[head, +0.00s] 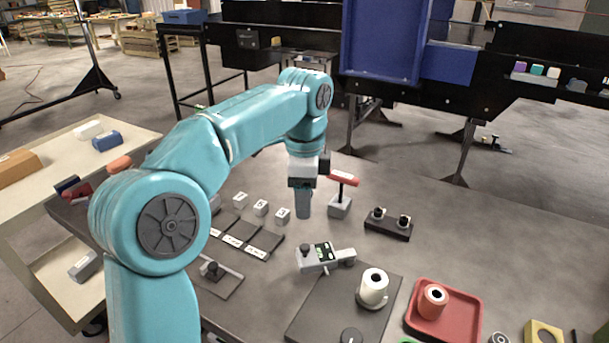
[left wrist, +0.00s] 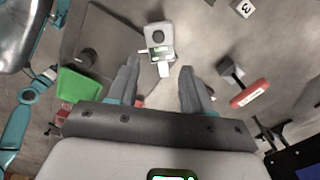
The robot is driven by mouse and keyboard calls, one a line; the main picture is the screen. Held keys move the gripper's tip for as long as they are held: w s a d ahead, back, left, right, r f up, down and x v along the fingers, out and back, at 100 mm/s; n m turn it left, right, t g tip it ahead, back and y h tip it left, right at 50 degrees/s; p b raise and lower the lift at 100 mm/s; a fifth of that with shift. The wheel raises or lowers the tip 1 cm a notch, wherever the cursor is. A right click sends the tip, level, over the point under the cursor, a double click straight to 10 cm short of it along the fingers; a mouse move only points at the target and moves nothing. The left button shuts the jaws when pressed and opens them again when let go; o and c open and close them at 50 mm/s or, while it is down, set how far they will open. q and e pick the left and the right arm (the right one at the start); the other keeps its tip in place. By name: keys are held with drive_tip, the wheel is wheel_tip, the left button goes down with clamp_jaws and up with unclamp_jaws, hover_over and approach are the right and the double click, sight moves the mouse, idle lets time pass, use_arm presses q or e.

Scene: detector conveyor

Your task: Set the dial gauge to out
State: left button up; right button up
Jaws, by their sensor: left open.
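The grey device with a small green display (head: 320,252), which I take to be the dial gauge, lies on the grey table in the middle of the head view. It has a dark knob on its left part. In the left wrist view the device (left wrist: 158,38) lies beyond the fingertips, roughly in line with the gap between them. My left gripper (head: 303,212) points down above the table, behind the device in the head view. Its two fingers (left wrist: 158,75) are apart with nothing held between them. My right gripper is not in view.
A red-handled lever on a grey block (head: 340,205) stands just right of the gripper. A black base with two knobs (head: 388,228) is farther right. A dark mat (head: 320,318) with a white roll (head: 373,287) and a red tray (head: 462,323) lie in front. Numbered white blocks (head: 261,208) stand left.

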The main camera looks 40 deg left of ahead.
use_arm(q)
wheel_tip(320, 180, up, 4)
drive_tip(key=shift+r+p, duration=0.15)
drive_tip(key=shift+p, duration=0.2)
idle(0.4)
